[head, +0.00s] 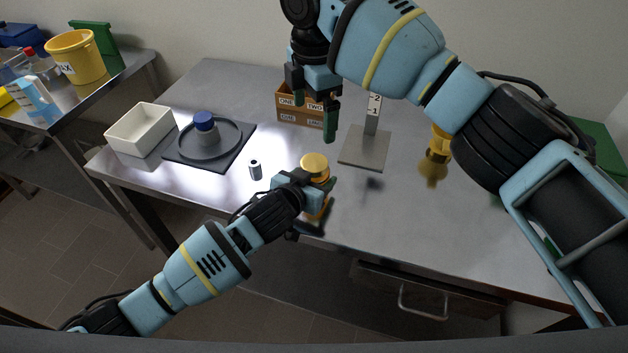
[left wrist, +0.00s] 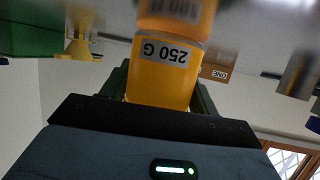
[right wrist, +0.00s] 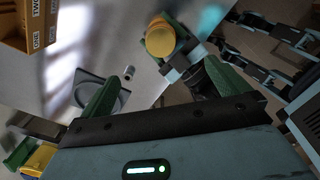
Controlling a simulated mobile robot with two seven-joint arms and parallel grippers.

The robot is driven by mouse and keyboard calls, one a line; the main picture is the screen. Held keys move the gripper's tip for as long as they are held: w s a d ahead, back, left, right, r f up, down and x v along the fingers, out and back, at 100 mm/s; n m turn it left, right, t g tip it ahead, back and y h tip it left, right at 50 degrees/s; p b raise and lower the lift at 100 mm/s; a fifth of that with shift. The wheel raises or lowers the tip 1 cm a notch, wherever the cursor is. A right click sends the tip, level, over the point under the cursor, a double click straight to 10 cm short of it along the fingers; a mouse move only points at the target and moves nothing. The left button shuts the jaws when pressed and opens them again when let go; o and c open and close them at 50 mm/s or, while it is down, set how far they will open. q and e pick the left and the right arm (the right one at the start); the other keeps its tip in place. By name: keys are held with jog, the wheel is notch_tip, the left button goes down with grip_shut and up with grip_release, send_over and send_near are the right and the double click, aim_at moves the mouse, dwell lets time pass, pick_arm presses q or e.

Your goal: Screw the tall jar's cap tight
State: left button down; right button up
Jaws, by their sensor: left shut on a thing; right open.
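The tall jar is orange with a yellow-gold cap (head: 314,166) on top, near the table's front edge. My left gripper (head: 312,190) is shut around the jar's body below the cap. In the left wrist view the orange jar (left wrist: 162,78) shows a "250 G" label, upside down, between the fingers. My right gripper (head: 314,108) is open and empty, above and behind the jar, apart from the cap. The right wrist view shows the cap (right wrist: 160,40) beyond the open fingers. I cannot tell how far the cap is screwed on.
A wooden box (head: 289,109) and a grey stand (head: 364,148) stand behind the jar. A small cylinder (head: 255,169) is left of it. Farther left are a dark mat (head: 243,134) with a blue-capped jar (head: 206,128) and a white bin (head: 140,130). A yellow object (head: 438,146) stands right.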

jog(key=shift+r, duration=2.2)
pick_arm(q)
jog(key=shift+c, duration=1.5)
grip_release()
jog(key=shift+s+a+r, duration=0.25)
jog(key=shift+s+a, duration=0.05)
jog(key=shift+s, duration=0.2)
jog(key=shift+p+v, duration=0.4)
jog(key=shift+v, duration=2.85)
pick_arm(e)
jog(key=shift+s+r, duration=0.15)
jog(key=shift+r, duration=1.2)
pick_arm(q)
jog(key=shift+f, duration=0.1)
